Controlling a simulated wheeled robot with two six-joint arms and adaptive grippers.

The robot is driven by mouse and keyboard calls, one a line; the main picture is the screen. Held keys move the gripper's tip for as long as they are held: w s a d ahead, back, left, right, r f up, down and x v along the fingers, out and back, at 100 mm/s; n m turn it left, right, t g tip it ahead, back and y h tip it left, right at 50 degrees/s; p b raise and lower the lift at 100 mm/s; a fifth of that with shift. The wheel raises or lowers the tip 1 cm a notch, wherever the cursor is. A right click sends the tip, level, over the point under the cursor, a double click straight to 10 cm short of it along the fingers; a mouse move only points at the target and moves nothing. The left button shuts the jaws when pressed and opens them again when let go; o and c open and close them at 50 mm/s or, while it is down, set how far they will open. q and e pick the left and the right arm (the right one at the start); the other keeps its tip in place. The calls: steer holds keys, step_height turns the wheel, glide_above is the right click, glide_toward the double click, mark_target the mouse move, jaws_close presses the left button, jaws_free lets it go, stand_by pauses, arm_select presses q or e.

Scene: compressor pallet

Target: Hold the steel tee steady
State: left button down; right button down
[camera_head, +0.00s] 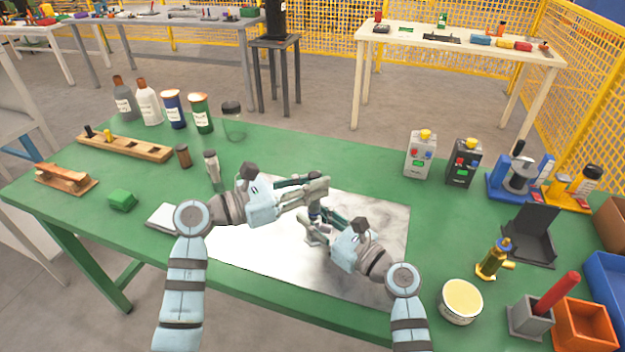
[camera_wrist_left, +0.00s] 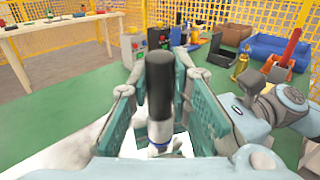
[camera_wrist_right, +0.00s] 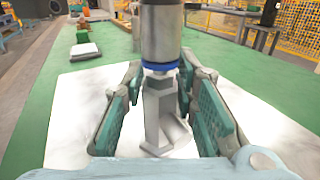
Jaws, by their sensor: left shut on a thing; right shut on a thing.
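The steel tee (camera_wrist_right: 158,115) stands on the bright metal sheet (camera_head: 260,250), between the fingers of my right gripper (camera_head: 308,228). In the right wrist view a blue ring (camera_wrist_right: 160,66) sits at its top, with a silver cylinder (camera_wrist_right: 161,30) upright directly above. My left gripper (camera_head: 318,188), higher up, is shut on this cylinder, whose black upper part (camera_wrist_left: 160,85) shows between the fingers in the left wrist view. My right gripper is shut on the tee. In the head view the grippers hide most of both parts.
On the green table (camera_head: 300,152), a brass fitting (camera_head: 493,260), a round tin (camera_head: 461,300) and a grey block with a red rod (camera_head: 532,315) stand at right. Two switch boxes (camera_head: 420,155) stand behind. Bottles (camera_head: 149,103) and wooden racks (camera_head: 125,146) are at left.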

arm_select(q)
steer(key=shift+f, duration=0.45)
steer(key=c, duration=1.4)
jaws_free()
steer(key=v, duration=1.2)
arm_select(e)
steer(key=c, duration=1.2)
jaws_free()
